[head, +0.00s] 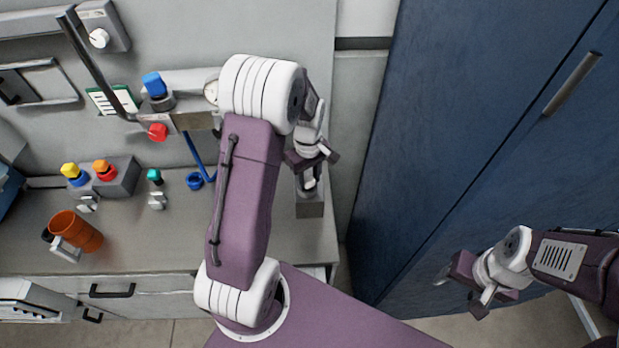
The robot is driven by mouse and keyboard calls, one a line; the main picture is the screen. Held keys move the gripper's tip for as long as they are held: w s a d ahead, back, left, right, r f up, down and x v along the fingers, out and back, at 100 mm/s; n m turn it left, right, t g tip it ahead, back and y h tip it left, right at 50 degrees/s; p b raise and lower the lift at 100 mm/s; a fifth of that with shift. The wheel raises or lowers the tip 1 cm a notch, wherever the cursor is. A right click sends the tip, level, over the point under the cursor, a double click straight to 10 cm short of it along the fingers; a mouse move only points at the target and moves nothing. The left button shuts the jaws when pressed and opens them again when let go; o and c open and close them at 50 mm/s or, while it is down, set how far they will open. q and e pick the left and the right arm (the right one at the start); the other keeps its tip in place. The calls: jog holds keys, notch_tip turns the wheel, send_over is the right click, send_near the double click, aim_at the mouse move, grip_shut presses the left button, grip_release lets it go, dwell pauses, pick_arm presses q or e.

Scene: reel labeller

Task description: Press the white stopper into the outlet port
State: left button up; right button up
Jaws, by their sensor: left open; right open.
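My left gripper (313,163) is open and points down near the right end of the bench, just above a small grey block (310,206). A small white piece (309,184) shows between the gripper and the top of this block. It may be the white stopper, but I cannot tell whether it sits in the block or touches the fingers. I cannot make out the outlet port for certain; my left arm hides part of the bench and wall fittings. My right gripper (463,288) is open and empty at the lower right, in front of the blue cabinet.
The grey bench (155,255) holds a grey block with yellow and orange-red caps (104,171), a green-capped fitting (156,178), a blue ring (195,181) and a tipped orange mug (77,231). A blue-knobbed valve (154,84) is above. The blue cabinet (450,130) bounds the right.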

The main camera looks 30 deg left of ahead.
pick_arm(q)
notch_tip(320, 180, up, 9)
jog(key=shift+s+d+f, duration=0.1)
jog(key=shift+s, duration=0.05)
dwell(0.5)
